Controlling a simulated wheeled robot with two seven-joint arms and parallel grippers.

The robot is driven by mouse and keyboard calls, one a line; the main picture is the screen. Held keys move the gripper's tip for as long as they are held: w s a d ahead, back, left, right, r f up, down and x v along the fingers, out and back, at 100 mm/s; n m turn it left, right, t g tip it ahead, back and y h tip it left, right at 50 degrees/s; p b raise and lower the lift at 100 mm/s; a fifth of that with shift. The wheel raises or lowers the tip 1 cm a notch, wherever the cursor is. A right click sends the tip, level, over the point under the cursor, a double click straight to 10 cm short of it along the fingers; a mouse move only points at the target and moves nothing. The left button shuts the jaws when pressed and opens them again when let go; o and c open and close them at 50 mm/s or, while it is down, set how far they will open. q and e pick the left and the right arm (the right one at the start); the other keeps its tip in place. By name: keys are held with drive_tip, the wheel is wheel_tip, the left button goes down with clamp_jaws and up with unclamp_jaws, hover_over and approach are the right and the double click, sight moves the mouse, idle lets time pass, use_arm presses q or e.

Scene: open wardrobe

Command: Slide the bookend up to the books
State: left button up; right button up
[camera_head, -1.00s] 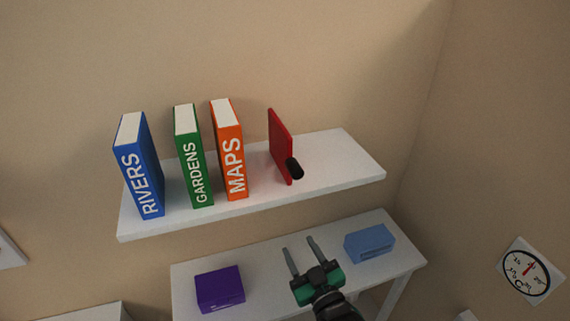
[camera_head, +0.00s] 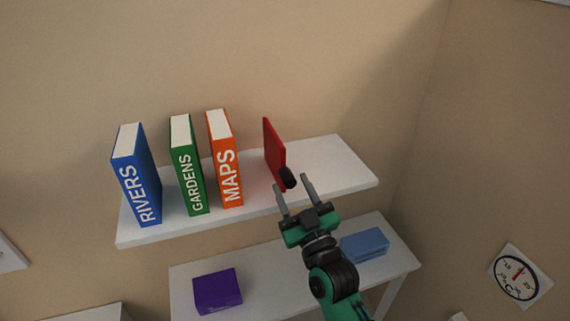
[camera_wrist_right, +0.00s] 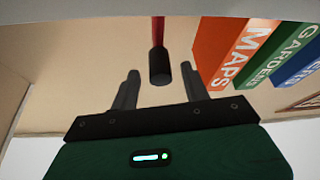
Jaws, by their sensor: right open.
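The red bookend (camera_head: 273,152) stands upright on the upper shelf, right of the books and apart from them. Its black knob (camera_head: 288,178) points to the front. Three books stand on the same shelf with gaps between them: blue RIVERS (camera_head: 138,178), green GARDENS (camera_head: 188,168) and orange MAPS (camera_head: 226,162). My right gripper (camera_head: 294,194) is open in front of the knob, fingertips close to it. In the right wrist view the black knob (camera_wrist_right: 160,68) shows between and just beyond the open fingers (camera_wrist_right: 160,88). I cannot tell whether they touch it. My left gripper is out of view.
The upper white shelf (camera_head: 340,172) is bare to the right of the bookend. A lower white table (camera_head: 270,262) below holds a purple box (camera_head: 217,291) and a blue block (camera_head: 365,245). A dial (camera_head: 519,276) hangs on the right wall.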

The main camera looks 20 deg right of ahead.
sight(283, 167)
drive_tip(key=shift+p+x, duration=0.7)
drive_tip(key=shift+x, duration=1.65)
clamp_jaws()
